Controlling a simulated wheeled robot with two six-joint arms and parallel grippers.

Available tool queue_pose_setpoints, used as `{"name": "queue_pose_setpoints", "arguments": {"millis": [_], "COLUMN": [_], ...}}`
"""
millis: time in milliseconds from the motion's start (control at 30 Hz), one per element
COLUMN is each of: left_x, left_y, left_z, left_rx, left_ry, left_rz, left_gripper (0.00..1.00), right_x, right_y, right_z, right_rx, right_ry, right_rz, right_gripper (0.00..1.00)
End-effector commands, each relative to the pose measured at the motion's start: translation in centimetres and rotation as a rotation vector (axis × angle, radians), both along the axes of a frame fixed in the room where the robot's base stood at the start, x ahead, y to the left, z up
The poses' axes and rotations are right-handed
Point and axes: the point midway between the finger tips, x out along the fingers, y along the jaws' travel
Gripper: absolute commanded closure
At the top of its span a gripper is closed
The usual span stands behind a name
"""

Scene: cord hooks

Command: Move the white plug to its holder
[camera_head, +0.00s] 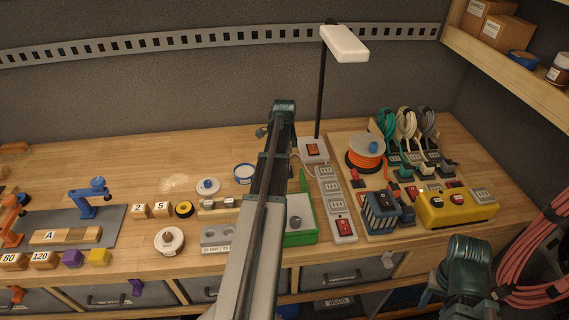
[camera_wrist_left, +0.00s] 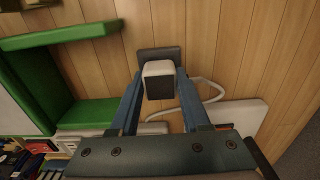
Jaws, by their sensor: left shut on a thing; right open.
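My left gripper (camera_wrist_left: 160,88) is shut on the white plug (camera_wrist_left: 159,69), a small white block with a dark face between the blue fingers. A dark grey pad or block (camera_wrist_left: 158,52) shows right behind the plug; I cannot tell whether they touch. In the head view my left arm hides its own gripper and the plug. The white cord (camera_head: 405,122) hangs in a coil between a teal and a grey one at the back right. I cannot tell which part is its holder. My right gripper (camera_head: 464,265) is open at the lower right, away from the plug.
An orange cord reel (camera_head: 365,153), a blue-black box (camera_head: 381,212) and a yellow box (camera_head: 457,208) crowd the right side. A lamp (camera_head: 344,43) rises at the back.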

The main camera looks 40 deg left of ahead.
Motion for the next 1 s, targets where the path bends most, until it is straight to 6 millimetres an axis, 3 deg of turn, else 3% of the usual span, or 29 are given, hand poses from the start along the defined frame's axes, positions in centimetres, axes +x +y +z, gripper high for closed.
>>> {"name": "queue_pose_setpoints", "arguments": {"millis": [300, 333, 500, 1000], "left_x": [0.00, 0.00, 0.00, 0.00], "left_y": [0.00, 0.00, 0.00, 0.00], "left_z": [-0.71, -0.59, -0.57, 0.23], "left_rx": [0.000, 0.000, 0.000, 0.000], "left_ry": [0.000, 0.000, 0.000, 0.000], "left_rz": [0.000, 0.000, 0.000, 0.000], "left_gripper": [1.00, 0.48, 0.18, 0.18], "right_x": [0.00, -0.01, 0.00, 0.00], "right_y": [0.00, 0.00, -0.01, 0.00], "right_z": [-0.71, -0.59, -0.57, 0.23], "right_rx": [0.000, 0.000, 0.000, 0.000], "right_ry": [0.000, 0.000, 0.000, 0.000], "right_rz": [0.000, 0.000, 0.000, 0.000], "right_gripper": [0.50, 0.50, 0.50, 0.50]}}
